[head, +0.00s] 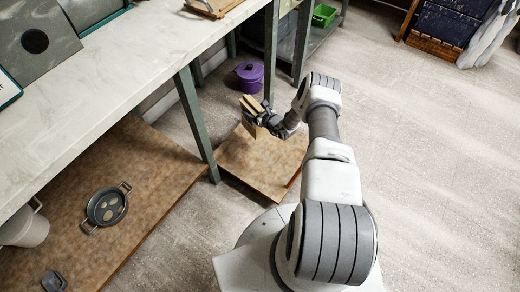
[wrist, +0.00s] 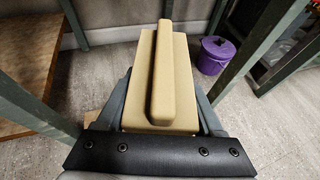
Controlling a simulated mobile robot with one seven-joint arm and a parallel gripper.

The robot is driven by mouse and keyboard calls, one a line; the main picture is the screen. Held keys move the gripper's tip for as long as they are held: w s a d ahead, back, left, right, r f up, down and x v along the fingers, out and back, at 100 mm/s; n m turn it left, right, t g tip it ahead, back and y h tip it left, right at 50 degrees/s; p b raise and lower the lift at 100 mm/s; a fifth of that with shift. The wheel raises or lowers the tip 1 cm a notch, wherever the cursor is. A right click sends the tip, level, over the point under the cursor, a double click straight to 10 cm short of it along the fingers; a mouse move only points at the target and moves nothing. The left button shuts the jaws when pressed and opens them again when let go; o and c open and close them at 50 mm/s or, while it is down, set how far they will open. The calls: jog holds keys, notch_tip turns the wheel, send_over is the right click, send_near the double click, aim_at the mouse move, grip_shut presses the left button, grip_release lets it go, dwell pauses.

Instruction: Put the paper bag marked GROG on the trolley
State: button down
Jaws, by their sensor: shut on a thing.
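My gripper (head: 268,119) is shut on a tan paper bag (head: 250,104) with a folded top. In the wrist view the bag (wrist: 174,92) stands between the two fingers, with its narrow folded top towards the camera. No GROG marking is readable on the sides I see. A low brown-topped platform (head: 255,168), which looks like the trolley, is below the bag in the head view. The bag overlaps its far edge there; I cannot tell whether they touch. The platform is not clear in the wrist view.
A purple lidded pot (head: 249,76) stands on the floor beyond the bag. A long workbench (head: 110,75) with green legs runs along the left. Its brown lower shelf (head: 130,180) holds a dark pan (head: 106,207) and a pale bucket (head: 25,228).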

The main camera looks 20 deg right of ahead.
jog(key=s+f+b, duration=0.4)
jog(key=s+f, duration=0.6)
jog(key=f, duration=0.3)
jog(key=shift+s+a+f+m+h, duration=0.2)
jog(key=shift+a+m+h, duration=0.1)
jog(key=shift+a, duration=0.15)
jog(key=shift+f, duration=0.2)
grip_release()
jog(key=shift+s, duration=0.1)
jog(key=shift+r, duration=0.1)
